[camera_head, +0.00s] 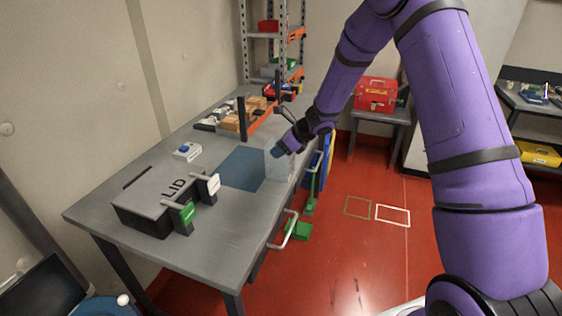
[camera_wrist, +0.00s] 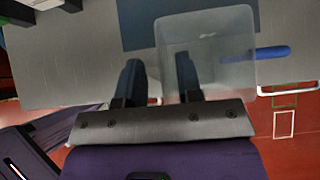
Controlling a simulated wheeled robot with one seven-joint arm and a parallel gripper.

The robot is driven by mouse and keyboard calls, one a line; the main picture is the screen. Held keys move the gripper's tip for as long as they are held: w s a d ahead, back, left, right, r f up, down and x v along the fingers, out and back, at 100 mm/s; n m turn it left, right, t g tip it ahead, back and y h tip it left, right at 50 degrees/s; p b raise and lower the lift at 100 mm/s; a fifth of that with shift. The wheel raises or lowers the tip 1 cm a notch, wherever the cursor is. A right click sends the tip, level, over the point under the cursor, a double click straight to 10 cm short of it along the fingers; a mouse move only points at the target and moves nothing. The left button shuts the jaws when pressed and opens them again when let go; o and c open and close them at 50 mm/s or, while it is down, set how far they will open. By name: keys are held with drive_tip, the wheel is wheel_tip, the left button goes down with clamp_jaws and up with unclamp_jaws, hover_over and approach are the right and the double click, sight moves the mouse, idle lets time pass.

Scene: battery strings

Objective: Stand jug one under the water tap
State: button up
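A clear, see-through jug (camera_head: 279,166) stands at the right edge of the grey table, beside a dark blue square. In the wrist view the jug (camera_wrist: 207,32) has a blue bar-shaped handle (camera_wrist: 265,53) on its right. I cannot read a number on it. My gripper (camera_head: 279,152) is right at the jug. In the wrist view my gripper (camera_wrist: 160,75) has its two dark fingers apart, with a clear gap. The jug's left edge runs between them, and the right finger shows through the clear wall. Contact cannot be told. I cannot make out a water tap.
The table (camera_head: 227,236) carries a grey box marked LID (camera_head: 160,196), a small white-and-blue device (camera_head: 187,151), and wooden blocks (camera_head: 243,113). A shelf rack (camera_head: 277,72) stands behind. A red toolbox (camera_head: 376,94) is on a side table. The red floor has marked rectangles.

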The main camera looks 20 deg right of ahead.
drive_tip(key=shift+x, duration=1)
clamp_jaws()
